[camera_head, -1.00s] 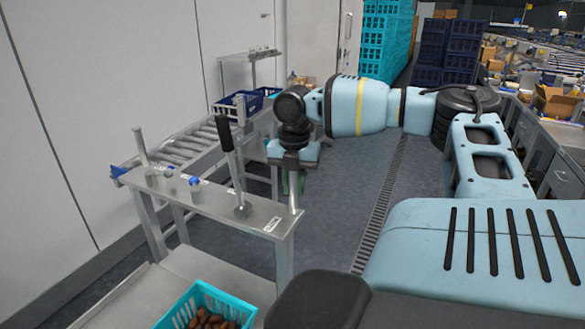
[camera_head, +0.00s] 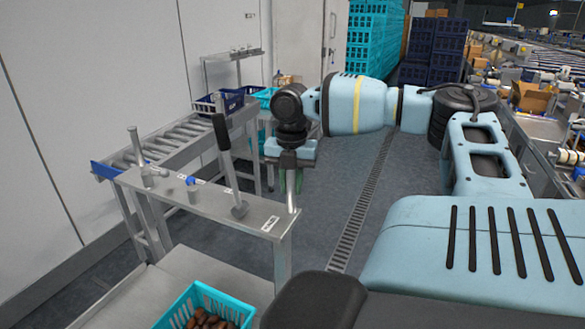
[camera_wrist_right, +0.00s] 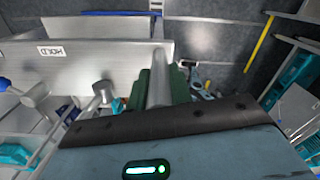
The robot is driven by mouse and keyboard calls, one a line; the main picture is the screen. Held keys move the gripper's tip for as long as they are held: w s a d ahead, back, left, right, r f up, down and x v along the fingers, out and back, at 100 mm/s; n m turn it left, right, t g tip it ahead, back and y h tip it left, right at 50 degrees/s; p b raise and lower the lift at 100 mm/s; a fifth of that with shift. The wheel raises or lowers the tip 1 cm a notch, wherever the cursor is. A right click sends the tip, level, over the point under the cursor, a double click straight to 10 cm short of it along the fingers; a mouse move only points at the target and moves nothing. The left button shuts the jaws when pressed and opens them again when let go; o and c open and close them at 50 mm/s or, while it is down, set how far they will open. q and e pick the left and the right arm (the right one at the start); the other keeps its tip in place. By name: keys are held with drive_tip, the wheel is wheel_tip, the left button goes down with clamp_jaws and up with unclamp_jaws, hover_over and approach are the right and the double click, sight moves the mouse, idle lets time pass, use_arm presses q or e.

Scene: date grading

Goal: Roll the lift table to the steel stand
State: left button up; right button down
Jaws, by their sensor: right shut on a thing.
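The lift table (camera_head: 190,203) is a steel cart with a raised top shelf, a black-gripped lever (camera_head: 228,160) and a lower deck (camera_head: 205,268). A turquoise crate of brown dates (camera_head: 215,297) sits on the deck. My right gripper (camera_head: 291,182) is shut around an upright steel post (camera_head: 291,200) at the shelf's right end. The wrist view shows the post (camera_wrist_right: 159,85) between the green fingers (camera_wrist_right: 160,93). A tall, narrow steel stand (camera_head: 232,54) is at the back by the wall; I cannot tell if it is the task's stand. My left gripper is not in view.
A roller conveyor (camera_head: 180,145) runs behind the lift table, with blue and turquoise crates (camera_head: 232,98) at its far end. Turquoise crates (camera_head: 375,38) and dark blue crates (camera_head: 433,48) are stacked at the back.

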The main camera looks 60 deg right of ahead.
idle(0.3)
drive_tip(key=c, duration=1.3)
unclamp_jaws()
drive_tip(key=shift+o, duration=0.2)
drive_tip(key=shift+r, duration=0.1)
drive_tip(key=shift+r, duration=3.8)
drive_tip(key=shift+a+f, duration=0.1)
